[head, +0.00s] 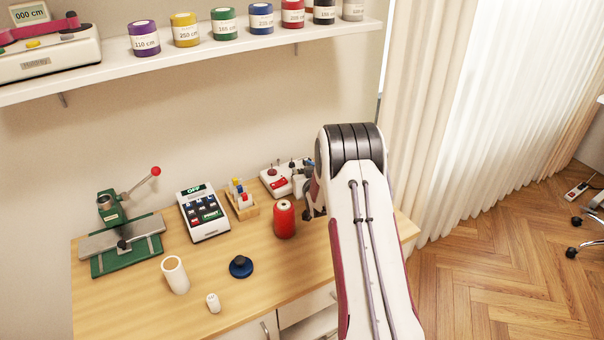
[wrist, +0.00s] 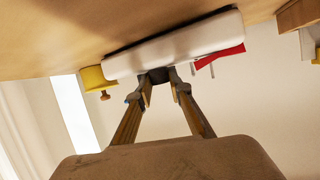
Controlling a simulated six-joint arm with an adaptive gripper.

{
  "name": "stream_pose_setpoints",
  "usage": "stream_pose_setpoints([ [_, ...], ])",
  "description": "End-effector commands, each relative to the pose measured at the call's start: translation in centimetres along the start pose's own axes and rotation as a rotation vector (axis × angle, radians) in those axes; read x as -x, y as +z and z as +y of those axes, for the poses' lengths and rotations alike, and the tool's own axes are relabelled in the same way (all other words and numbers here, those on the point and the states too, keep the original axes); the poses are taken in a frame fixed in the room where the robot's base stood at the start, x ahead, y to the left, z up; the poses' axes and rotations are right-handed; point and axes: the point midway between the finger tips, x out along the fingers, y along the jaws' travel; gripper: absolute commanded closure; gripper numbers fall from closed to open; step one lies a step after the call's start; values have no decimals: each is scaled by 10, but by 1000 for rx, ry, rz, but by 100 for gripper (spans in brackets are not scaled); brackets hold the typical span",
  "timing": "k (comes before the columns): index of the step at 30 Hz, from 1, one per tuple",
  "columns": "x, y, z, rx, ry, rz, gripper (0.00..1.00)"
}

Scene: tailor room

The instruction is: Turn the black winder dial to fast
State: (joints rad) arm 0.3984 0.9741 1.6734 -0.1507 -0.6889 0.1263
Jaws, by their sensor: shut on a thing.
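The winder, a white machine with a red panel (head: 277,183), stands at the back right of the table, partly hidden by my arm. In the wrist view the white winder body (wrist: 185,42) appears upside down. The black dial (wrist: 157,75) shows as a dark piece at the winder's near edge, between my fingertips. My gripper (wrist: 159,88) is shut on it. In the head view my gripper (head: 310,210) shows only as a dark bit at the arm's left side. The dial's setting cannot be read in either view.
A red thread spool (head: 284,219) stands just left of my arm. A small wooden rack (head: 243,208), a keypad device (head: 203,213) and a green press (head: 122,243) stand farther left. A yellow part (wrist: 97,79) sits beside the winder.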

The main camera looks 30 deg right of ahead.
Motion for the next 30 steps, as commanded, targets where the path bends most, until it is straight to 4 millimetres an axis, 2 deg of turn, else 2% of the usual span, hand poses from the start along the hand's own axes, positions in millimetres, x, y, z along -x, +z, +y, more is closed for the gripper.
stream_pose_setpoints([
  [10, 0, -1, 0, -1, 4, 1, 100],
  [11, 0, -1, 0, -1, 4, 1, 75],
  [12, 0, 0, 0, -1, 4, 1, 73],
  [23, 1, 0, 0, -1, 4, -1, 73],
  [30, 8, -1, 0, -1, 4, 0, 73],
])
